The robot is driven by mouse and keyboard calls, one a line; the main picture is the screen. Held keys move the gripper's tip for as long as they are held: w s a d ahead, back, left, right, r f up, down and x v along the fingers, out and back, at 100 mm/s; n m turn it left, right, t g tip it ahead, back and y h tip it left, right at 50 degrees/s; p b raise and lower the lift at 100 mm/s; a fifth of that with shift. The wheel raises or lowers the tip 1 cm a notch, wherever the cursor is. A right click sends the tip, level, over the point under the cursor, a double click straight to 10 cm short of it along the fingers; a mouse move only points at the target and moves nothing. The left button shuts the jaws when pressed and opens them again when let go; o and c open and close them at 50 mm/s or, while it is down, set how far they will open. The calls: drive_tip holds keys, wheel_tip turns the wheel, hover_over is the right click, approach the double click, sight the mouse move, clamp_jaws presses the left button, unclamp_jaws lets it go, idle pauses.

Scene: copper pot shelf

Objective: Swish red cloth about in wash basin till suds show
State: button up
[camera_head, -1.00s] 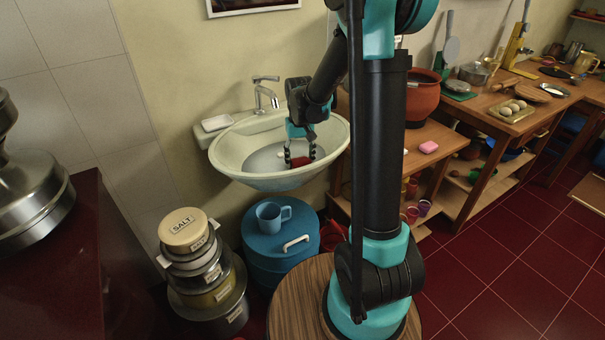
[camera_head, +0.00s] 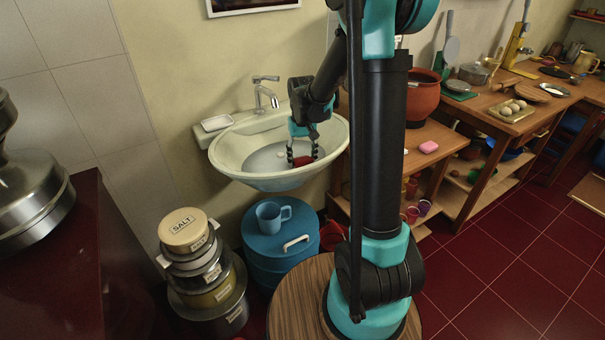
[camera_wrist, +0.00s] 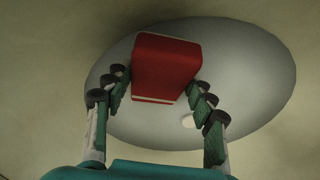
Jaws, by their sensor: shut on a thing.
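The wash basin (camera_head: 225,160) is mounted on the wall and holds a pool of greyish water, which also shows in the wrist view (camera_wrist: 255,85). The red cloth (camera_wrist: 166,66) is a folded block with pale edges; it also shows small in the head view (camera_head: 302,161). My gripper (camera_head: 302,153) reaches down into the basin, its two fingers closed on either side of the cloth. In the wrist view my gripper (camera_wrist: 160,92) holds the cloth's near part. A small whitish spot (camera_wrist: 188,121) lies on the water beside the right finger. I cannot tell whether it is suds.
A chrome tap (camera_head: 264,93) stands at the basin's back, with a white soap dish (camera_head: 216,123) at its left. Below are a blue drum (camera_head: 262,246) with a blue mug (camera_head: 272,216) and stacked salt tins (camera_head: 187,236). A wooden table with a clay pot (camera_head: 423,94) stands right.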

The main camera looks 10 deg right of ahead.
drive_tip(key=shift+s+a, duration=0.2)
drive_tip(key=shift+a, duration=0.4)
drive_tip(key=shift+d, duration=0.15)
drive_tip(key=shift+w+d, duration=0.3)
drive_tip(key=shift+d, duration=0.25)
drive_tip(key=shift+w+d, duration=0.25)
drive_tip(key=shift+d, duration=0.3)
drive_tip(key=shift+s+a, duration=0.35)
drive_tip(key=shift+a, duration=0.25)
drive_tip(key=shift+r, duration=0.1)
